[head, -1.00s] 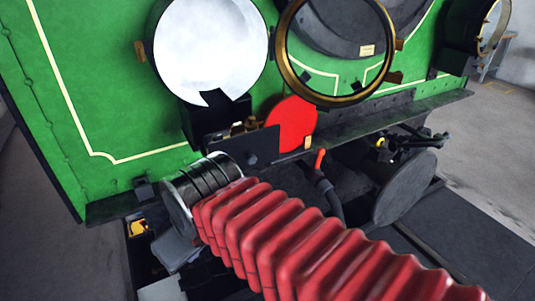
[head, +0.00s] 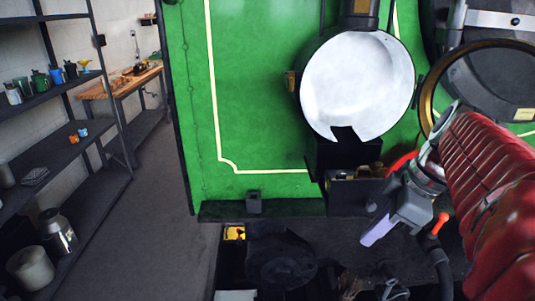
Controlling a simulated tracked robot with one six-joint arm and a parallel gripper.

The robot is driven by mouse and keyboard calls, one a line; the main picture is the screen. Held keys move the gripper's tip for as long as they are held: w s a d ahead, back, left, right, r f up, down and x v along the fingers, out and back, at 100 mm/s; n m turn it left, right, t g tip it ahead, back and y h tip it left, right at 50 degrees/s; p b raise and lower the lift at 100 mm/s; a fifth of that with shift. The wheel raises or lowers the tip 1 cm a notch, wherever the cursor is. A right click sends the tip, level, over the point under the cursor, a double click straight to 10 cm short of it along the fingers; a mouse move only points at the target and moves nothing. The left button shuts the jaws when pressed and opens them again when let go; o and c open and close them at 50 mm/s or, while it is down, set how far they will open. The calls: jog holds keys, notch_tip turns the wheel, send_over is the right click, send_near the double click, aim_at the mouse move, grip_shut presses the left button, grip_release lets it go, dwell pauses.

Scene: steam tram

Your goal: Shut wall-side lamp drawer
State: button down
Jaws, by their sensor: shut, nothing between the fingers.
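My gripper (head: 372,236) is shut and empty. It is tilted down to the left, in front of and to the lower right of the drawer, and appears apart from it. My wrist and red-sleeved arm hide part of the area to the right.
A second brass-rimmed lamp (head: 480,95) is partly behind my arm. A dark ledge (head: 285,209) runs under the green panel (head: 255,100). Wall shelves (head: 80,150) stand left, with clear floor (head: 160,220) between.

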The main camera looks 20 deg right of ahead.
aim_at(363, 197)
jog(key=s+d+r+n+t+y, duration=0.1)
jog(key=s+d+r+n+t, duration=0.2)
jog(key=r, duration=0.6)
jog(key=shift+s+d+r+n, duration=0.4)
jog(key=shift+s+d+n, duration=0.6)
jog(key=shift+s+d, duration=0.85)
jog(key=shift+w+d, duration=0.35)
jog(key=shift+w, duration=0.05)
jog(key=w+a+f, duration=0.2)
jog(key=w+f, duration=0.6)
jog(key=w, duration=0.1)
jog(key=shift+w, duration=0.1)
